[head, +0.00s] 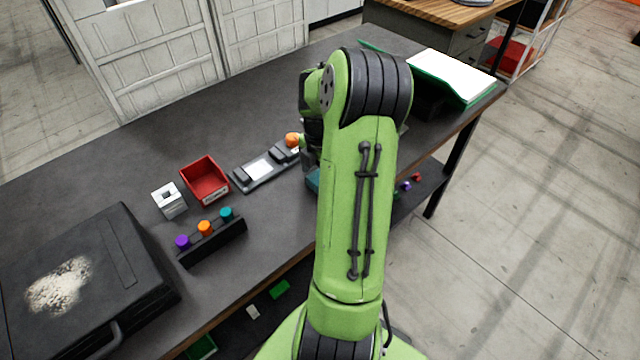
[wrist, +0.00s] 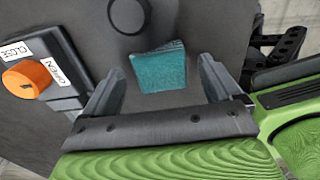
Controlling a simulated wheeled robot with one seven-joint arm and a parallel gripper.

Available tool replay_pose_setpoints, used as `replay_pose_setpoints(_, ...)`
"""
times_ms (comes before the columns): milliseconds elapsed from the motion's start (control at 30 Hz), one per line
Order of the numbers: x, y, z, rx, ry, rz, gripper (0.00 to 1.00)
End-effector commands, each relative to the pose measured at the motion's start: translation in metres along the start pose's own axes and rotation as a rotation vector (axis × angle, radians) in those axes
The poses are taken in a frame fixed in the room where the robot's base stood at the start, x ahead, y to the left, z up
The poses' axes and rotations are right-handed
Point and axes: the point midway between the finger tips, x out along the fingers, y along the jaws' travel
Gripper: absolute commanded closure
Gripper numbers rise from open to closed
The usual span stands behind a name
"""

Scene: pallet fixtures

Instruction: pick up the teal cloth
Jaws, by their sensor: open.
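The teal cloth (wrist: 160,69) lies on the dark grey table (wrist: 215,22) in the wrist view, a flat, roughly square piece. My gripper (wrist: 155,85) is open in that view, with one finger to the left of the cloth and the other to its right. The cloth shows between the fingers and nothing is held. How high the fingers are above the table I cannot tell. In the head view a small part of the teal cloth (head: 312,181) shows beside my arm, which hides the rest and most of the gripper.
A device with an orange knob (wrist: 27,79) and a round black object (wrist: 129,14) are close to the gripper. In the head view a red bin (head: 205,181), a rack of coloured caps (head: 211,241) and a black case (head: 85,285) stand left. The table's front edge is close.

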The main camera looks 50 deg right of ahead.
Motion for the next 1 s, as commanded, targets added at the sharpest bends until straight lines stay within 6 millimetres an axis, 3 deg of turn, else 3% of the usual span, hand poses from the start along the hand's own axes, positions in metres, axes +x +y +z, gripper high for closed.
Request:
replay_pose_setpoints(267,0.004,0.000,0.000,0.001,-0.002,0.000,0.12)
replay_pose_setpoints(633,0.004,0.000,0.000,0.001,-0.001,0.000,0.68)
replay_pose_setpoints(867,0.002,0.000,0.000,0.001,-0.002,0.001,0.69)
replay_pose_setpoints(1000,-0.023,0.001,0.001,0.000,-0.005,0.003,0.69)
